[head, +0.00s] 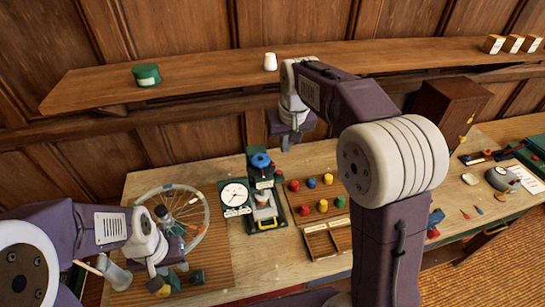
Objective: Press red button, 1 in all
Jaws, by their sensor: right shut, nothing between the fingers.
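Several small coloured cylinders stand on a wooden board behind the divided tray, among them a red one (294,185) at the back left and another red one (305,209) at the front. I cannot tell which of them, if any, is the red button. My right gripper (286,143) reaches down from above, shut and empty, high behind the cylinders and touching nothing that I can make out. My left gripper (178,281) is low at the front left, by the spoked wheel. Its fingers are too small and dark to read.
A green stand with a white dial (234,195) and a blue knob (260,160) stands left of the cylinders. A spoked wheel (174,212) lies further left. The wooden shelf (205,75) runs behind. My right arm hides part of the bench.

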